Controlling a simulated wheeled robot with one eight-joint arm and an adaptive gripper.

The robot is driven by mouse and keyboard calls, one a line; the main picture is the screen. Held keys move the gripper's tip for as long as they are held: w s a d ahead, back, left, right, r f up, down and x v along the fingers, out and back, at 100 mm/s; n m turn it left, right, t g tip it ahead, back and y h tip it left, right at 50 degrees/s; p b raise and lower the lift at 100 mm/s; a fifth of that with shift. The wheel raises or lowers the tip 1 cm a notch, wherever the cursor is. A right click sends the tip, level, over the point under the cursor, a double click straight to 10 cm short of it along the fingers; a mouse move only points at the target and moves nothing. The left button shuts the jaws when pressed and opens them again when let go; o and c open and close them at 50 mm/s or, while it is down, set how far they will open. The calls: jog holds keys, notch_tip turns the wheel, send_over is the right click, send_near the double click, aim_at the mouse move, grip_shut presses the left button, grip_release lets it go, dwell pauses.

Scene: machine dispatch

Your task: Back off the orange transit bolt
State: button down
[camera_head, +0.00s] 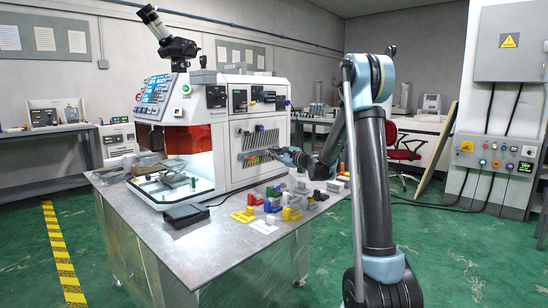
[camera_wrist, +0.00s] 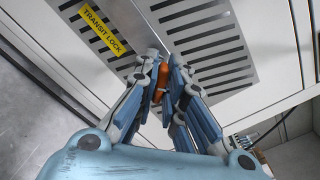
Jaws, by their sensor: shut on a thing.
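The orange transit bolt (camera_wrist: 161,82) shows in the wrist view between the fingers of my gripper (camera_wrist: 162,88), in front of a grey slotted vent panel (camera_wrist: 205,40). My fingers are closed on it from both sides. A yellow label reading "TRANSIT LOCK" (camera_wrist: 101,31) sits on the panel up and left of the bolt. In the head view my gripper (camera_head: 277,154) reaches to the side of the white machine (camera_head: 225,160), at the lower slotted panel (camera_head: 258,139). The bolt is too small to make out there.
The machine stands on a metal table (camera_head: 215,235). Several yellow, blue, grey and red blocks (camera_head: 272,205) lie on the table below my arm. A dark flat device (camera_head: 186,215) with a cable lies near the front edge. A wall control panel (camera_head: 495,158) is at the right.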

jog(key=n, duration=0.3)
dwell(0.4)
jog(key=shift+n, duration=0.3)
jog(key=n, duration=0.4)
jog(key=c, duration=1.6)
grip_release()
jog(key=shift+s+d, duration=0.1)
jog(key=shift+d, duration=0.05)
jog(key=shift+v, duration=1.85)
